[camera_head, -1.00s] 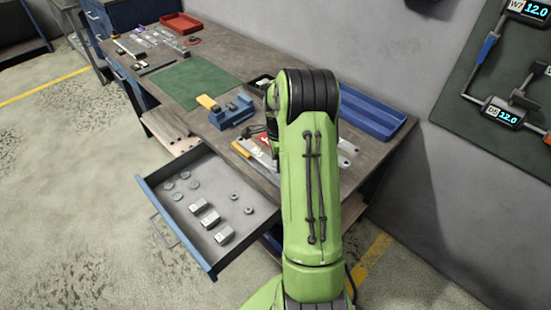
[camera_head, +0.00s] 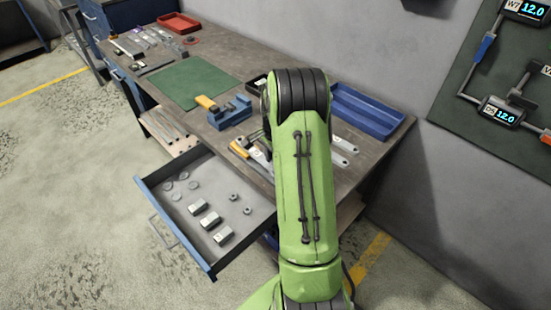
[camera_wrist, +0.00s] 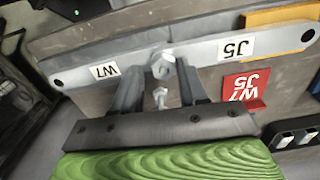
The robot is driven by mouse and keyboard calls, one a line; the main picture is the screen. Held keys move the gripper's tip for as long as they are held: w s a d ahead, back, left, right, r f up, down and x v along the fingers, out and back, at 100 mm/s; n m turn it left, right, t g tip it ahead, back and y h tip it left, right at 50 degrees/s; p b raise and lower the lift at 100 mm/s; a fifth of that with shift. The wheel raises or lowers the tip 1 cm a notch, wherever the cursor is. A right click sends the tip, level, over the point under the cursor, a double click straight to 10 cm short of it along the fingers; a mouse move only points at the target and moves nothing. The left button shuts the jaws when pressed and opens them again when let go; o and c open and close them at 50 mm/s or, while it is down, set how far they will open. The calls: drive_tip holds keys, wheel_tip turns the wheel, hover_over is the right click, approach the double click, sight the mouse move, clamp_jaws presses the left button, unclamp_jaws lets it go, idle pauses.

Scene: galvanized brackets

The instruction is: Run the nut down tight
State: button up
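In the wrist view, a hex nut (camera_wrist: 163,66) sits at the middle of two overlapping grey metal strips, one labelled W7 (camera_wrist: 80,72) and the other J5 (camera_wrist: 245,48). A small bright bolt-like piece (camera_wrist: 160,97) shows just below the nut, between my fingers; how the two join is unclear. My gripper (camera_wrist: 162,72) has its fingers apart, one on each side of the nut, with visible gaps. Contact with the strips cannot be told. In the head view my arm hides the gripper and nut; strip ends (camera_head: 343,146) show beside it.
An open drawer (camera_head: 176,235) holds blocks and round parts. A blue clamp (camera_head: 232,112), green mat (camera_head: 190,82) and blue tray (camera_head: 368,110) are on the bench. A wall board (camera_head: 500,130) stands right.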

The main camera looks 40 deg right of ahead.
drive_tip(key=n, duration=0.9)
drive_tip(key=shift+n, duration=0.3)
drive_tip(key=n, duration=0.9)
drive_tip(key=shift+b, duration=0.3)
clamp_jaws()
